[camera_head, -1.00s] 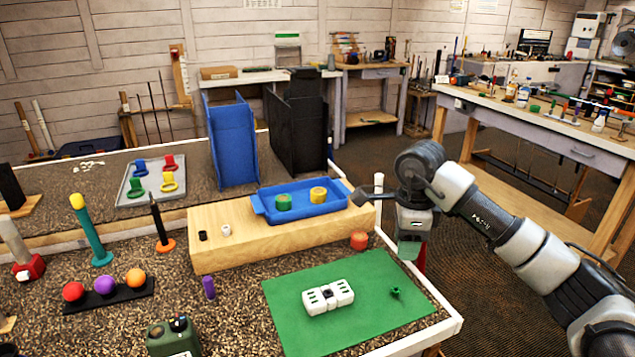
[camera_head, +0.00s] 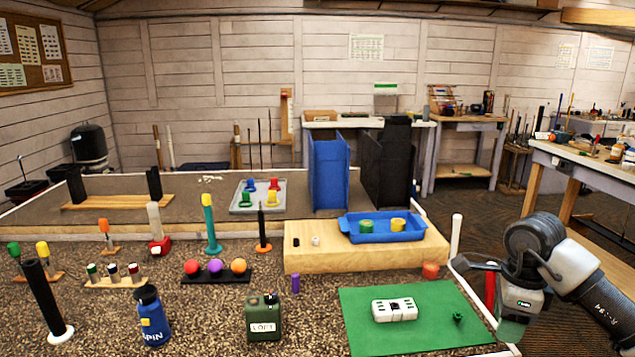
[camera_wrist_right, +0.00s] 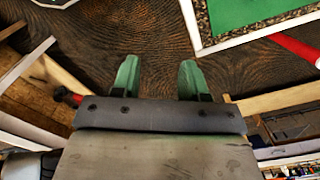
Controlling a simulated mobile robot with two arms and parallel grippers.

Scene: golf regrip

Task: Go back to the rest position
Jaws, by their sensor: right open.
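My right gripper (camera_wrist_right: 158,78) shows its two green fingertips spread apart with nothing between them in the right wrist view. Dark wood-grained floor lies beyond them. In the head view my right arm (camera_head: 560,265) is at the right, and the gripper hangs beside the table's right edge, to the right of the green mat (camera_head: 365,315). Its fingertips are hard to make out there. My left gripper is in neither view.
On the table are a white block (camera_head: 395,309) on the mat, a blue tray (camera_head: 383,238) on a wooden box (camera_head: 300,261), a green canister (camera_head: 263,317) and a blue bottle (camera_head: 152,315). A workbench (camera_head: 590,168) stands at the right. Floor beside the table is clear.

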